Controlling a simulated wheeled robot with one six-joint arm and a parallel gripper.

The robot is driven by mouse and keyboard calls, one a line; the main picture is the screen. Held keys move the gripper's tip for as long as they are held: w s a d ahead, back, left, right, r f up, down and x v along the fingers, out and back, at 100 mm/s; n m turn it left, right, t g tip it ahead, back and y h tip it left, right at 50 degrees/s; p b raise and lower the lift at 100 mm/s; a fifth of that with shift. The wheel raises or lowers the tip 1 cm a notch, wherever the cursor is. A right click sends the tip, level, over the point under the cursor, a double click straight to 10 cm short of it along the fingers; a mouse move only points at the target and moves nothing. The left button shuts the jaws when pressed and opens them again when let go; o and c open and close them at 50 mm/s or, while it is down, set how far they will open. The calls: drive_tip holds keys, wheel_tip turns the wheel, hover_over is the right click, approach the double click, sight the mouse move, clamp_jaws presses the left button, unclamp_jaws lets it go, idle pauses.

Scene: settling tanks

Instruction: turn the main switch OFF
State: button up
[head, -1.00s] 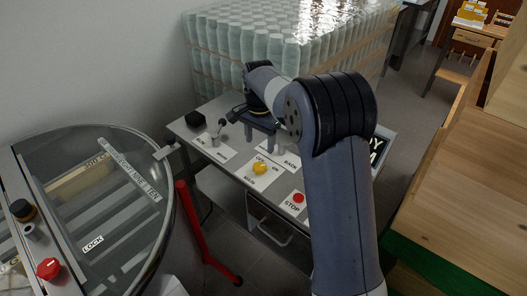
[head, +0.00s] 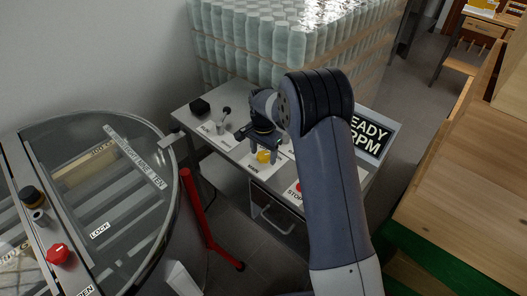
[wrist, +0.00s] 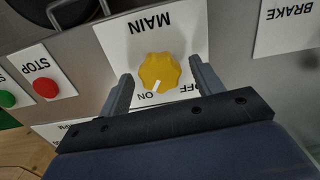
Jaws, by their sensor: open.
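The main switch is a yellow scalloped knob (wrist: 159,72) on a white plate marked MAIN, upside down in the wrist view. Its white pointer line aims at the ON mark; the OFF mark is to the right of it there. The knob also shows in the head view (head: 263,157), on the slanted control desk (head: 225,150). My gripper (wrist: 160,70) is open, one finger on each side of the knob in the wrist view. I cannot tell whether the fingers touch it. In the head view my gripper (head: 264,145) is right over the knob.
A red STOP button (wrist: 45,86) and a green button (wrist: 6,98) sit beside the MAIN plate. A BRAKE plate (wrist: 287,25) is on the other side. A lever (head: 224,118) and black box (head: 200,107) stand on the desk. A round glass-lidded tank (head: 95,190) is at left.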

drive_tip(key=shift+c, duration=0.5)
drive_tip(key=c, duration=0.9)
drive_tip(key=shift+n, duration=0.3)
drive_tip(key=n+b, duration=0.1)
drive_tip(key=n, duration=0.1)
drive_tip(key=shift+f+n, duration=0.1)
drive_tip(key=shift+n, duration=0.2)
drive_tip(key=n+b, duration=0.1)
drive_tip(key=n, duration=0.2)
drive_tip(key=shift+n, duration=0.4)
drive_tip(key=n, duration=0.3)
drive_tip(key=shift+b, duration=0.35)
drive_tip(key=shift+n, duration=1.9)
